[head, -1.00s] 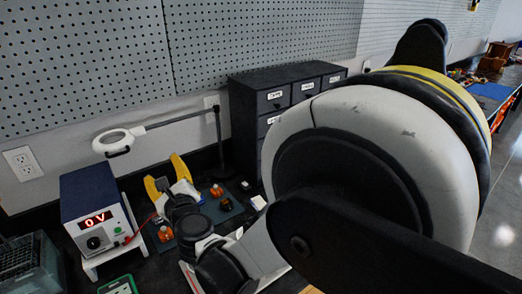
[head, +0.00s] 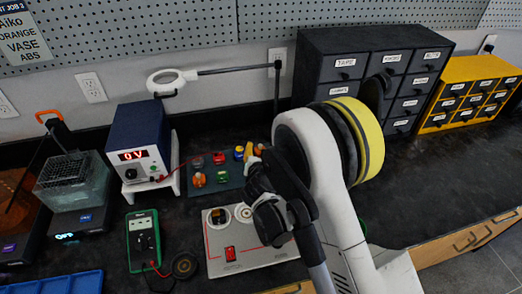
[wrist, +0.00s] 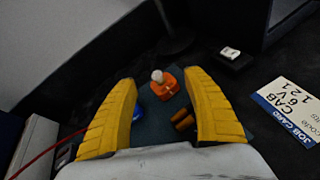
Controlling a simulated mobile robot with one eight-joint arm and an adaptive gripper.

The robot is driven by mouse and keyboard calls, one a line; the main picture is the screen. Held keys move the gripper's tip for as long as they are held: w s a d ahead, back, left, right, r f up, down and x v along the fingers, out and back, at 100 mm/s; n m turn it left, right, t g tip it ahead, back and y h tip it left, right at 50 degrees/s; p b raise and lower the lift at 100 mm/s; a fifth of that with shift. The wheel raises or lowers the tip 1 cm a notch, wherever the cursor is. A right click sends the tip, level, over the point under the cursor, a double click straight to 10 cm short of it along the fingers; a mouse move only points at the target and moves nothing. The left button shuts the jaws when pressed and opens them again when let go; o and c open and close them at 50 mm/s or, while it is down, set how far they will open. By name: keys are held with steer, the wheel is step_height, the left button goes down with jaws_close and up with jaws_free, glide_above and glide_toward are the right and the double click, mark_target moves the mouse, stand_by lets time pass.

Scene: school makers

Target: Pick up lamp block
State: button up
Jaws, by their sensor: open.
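An orange block with a white bulb on top, the lamp block (wrist: 168,90), stands on the dark green mat (wrist: 206,146) in the wrist view. It shows between and just ahead of the yellow fingertips of my gripper (wrist: 161,79). The fingers are apart, with nothing held between them. In the head view my gripper (head: 251,153) is low over the right part of the mat (head: 207,188), partly hidden by my arm. Orange blocks (head: 199,180) show there, but I cannot tell which one is the lamp block.
A blue part (wrist: 139,112) and orange-brown cylinders (wrist: 182,121) lie nearer, between the fingers. A black switch block (wrist: 231,56) and a job card (wrist: 287,108) lie to the right. A power supply (head: 140,140) stands left of the mat; dark drawers (head: 365,65) stand behind right.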

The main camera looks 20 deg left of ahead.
mark_target(263, 149)
steer(key=x, duration=0.1)
steer(key=b+x, duration=0.1)
steer(key=x, duration=0.2)
steer(key=shift+w+d+f, duration=0.1)
steer(key=shift+d+f, duration=0.1)
steer(key=shift+f, duration=0.05)
steer(key=shift+r, duration=0.1)
jaws_close()
